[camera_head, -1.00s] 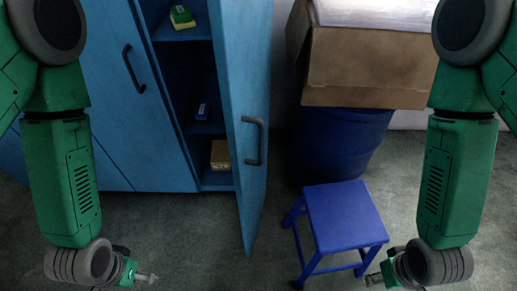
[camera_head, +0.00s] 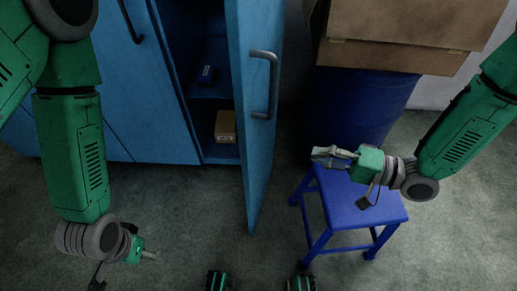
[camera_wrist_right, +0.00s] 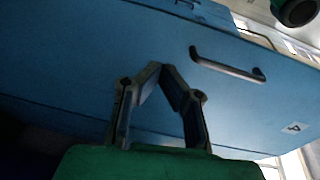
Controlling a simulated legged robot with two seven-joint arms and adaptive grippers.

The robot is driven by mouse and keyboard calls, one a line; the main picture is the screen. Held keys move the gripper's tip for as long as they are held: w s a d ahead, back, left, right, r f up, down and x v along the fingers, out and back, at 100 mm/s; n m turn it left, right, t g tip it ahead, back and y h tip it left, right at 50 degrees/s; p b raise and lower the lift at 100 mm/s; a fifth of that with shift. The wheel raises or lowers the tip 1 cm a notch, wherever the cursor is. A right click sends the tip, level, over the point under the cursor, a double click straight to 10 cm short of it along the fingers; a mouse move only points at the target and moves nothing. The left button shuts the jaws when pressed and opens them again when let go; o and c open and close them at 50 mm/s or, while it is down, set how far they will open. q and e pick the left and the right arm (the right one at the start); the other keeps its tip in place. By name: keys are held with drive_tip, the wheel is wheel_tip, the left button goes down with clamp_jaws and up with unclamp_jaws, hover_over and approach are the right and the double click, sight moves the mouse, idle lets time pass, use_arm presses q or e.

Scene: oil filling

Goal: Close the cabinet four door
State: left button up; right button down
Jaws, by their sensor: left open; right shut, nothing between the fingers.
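The blue cabinet door (camera_head: 254,110) stands open in the head view, swung out toward me, with a dark handle (camera_head: 264,85) on its face. In the right wrist view a blue door face (camera_wrist_right: 245,95) with a handle (camera_wrist_right: 228,66) and a label reading 4 (camera_wrist_right: 294,128) fills much of the picture. My right gripper (camera_head: 322,153) is shut and empty, to the right of the door and apart from it, above the stool; its fingertips meet in the wrist view (camera_wrist_right: 160,68). My left gripper (camera_head: 152,255) is open at the lower left, away from the door.
Inside the cabinet are a small blue box (camera_head: 207,75) and a tan box (camera_head: 225,126). A blue stool (camera_head: 365,208) stands to the right of the door. Behind it a cardboard box (camera_head: 400,35) sits on a blue barrel (camera_head: 355,105). The floor below the door is open.

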drive_tip(key=g+y, duration=0.1)
drive_tip(key=b, duration=0.2)
approach(249, 139)
drive_tip(key=x, duration=0.7)
drive_tip(key=shift+w+a, duration=0.1)
drive_tip(key=shift+a, duration=0.35)
drive_tip(key=shift+a, duration=0.1)
